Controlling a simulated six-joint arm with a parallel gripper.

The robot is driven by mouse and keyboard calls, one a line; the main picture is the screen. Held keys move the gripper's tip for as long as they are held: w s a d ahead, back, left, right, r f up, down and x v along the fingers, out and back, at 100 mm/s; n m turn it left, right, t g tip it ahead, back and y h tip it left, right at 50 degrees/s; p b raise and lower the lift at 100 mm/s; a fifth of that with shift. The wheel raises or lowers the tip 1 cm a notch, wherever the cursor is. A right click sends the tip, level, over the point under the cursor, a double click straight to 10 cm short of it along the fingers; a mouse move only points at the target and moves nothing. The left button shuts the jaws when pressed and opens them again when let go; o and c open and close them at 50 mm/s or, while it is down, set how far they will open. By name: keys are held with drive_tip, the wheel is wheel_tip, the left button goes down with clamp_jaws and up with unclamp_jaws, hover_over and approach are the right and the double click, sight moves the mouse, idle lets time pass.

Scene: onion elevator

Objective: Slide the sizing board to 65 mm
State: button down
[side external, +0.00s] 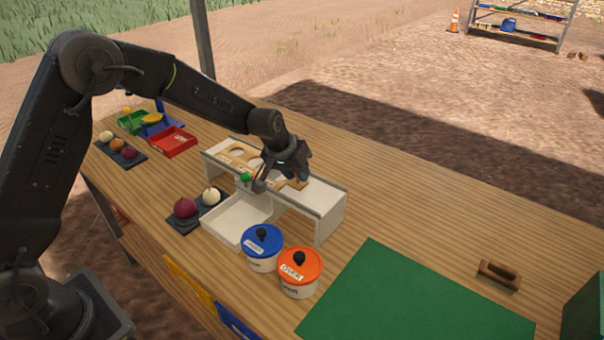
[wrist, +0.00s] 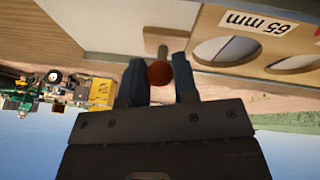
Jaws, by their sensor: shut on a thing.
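The sizing board (side external: 240,148) is a tan wooden strip with round holes, lying along the top of a white stand (side external: 325,200). In the wrist view the board (wrist: 195,42) shows two holes and a white label (wrist: 258,22) reading 65 mm, upside down. My gripper (wrist: 159,66) is shut on a red-brown ball knob (wrist: 158,73), one blue finger on each side. A short wooden stem (wrist: 163,49) shows beyond the knob. In the side view my wrist hides part of the board, and the knob cannot be made out.
A green ball (side external: 245,177) shows left of my wrist. A white tray (side external: 215,228) sits in front. Blue-lidded (side external: 262,240) and orange-lidded (side external: 299,266) pots stand nearby. Onions (side external: 185,208) lie on a dark mat left. A green mat (side external: 415,295) and wooden handle (side external: 499,273) are right.

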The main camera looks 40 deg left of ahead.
drive_tip(key=shift+a, duration=2)
drive_tip(key=c, duration=0.8)
unclamp_jaws()
drive_tip(key=shift+r, duration=0.1)
drive_tip(key=shift+r, duration=2.95)
